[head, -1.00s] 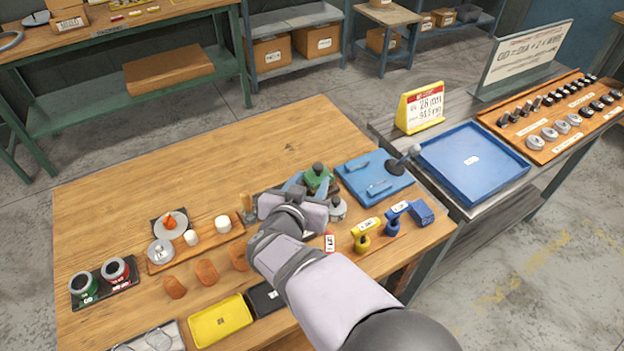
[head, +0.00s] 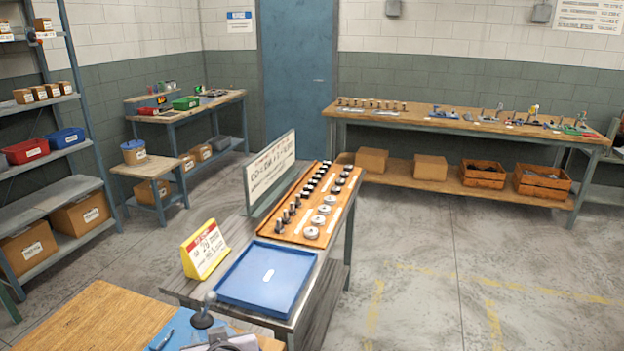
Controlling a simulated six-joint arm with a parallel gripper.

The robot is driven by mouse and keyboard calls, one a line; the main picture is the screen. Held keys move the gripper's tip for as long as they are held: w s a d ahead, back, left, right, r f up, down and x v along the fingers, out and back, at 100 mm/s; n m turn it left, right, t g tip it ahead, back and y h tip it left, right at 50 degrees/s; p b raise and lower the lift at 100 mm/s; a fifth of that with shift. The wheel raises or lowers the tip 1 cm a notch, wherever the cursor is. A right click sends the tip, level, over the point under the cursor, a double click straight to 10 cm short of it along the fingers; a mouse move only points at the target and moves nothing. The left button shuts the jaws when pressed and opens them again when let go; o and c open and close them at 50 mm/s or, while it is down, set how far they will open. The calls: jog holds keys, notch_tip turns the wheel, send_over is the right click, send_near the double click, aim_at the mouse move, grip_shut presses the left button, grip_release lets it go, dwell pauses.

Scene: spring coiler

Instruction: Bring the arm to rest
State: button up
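Only a small pale and dark-grey piece of my arm shows in the head view, at the bottom edge, by the corner of the wooden workbench (head: 95,318). My gripper's fingers are out of the picture, so whether they are open or hold anything is hidden. A black stand with a grey ball top (head: 203,312) is just beyond my arm. Part of a blue mat (head: 165,338) shows to its left.
A grey side table carries an empty blue tray (head: 266,276), a yellow-framed sign (head: 205,248), a formula board (head: 270,170) and a wooden rack (head: 306,231) of dark pins and metal rings. Open floor (head: 420,290) lies to the right. Shelves and benches line the walls.

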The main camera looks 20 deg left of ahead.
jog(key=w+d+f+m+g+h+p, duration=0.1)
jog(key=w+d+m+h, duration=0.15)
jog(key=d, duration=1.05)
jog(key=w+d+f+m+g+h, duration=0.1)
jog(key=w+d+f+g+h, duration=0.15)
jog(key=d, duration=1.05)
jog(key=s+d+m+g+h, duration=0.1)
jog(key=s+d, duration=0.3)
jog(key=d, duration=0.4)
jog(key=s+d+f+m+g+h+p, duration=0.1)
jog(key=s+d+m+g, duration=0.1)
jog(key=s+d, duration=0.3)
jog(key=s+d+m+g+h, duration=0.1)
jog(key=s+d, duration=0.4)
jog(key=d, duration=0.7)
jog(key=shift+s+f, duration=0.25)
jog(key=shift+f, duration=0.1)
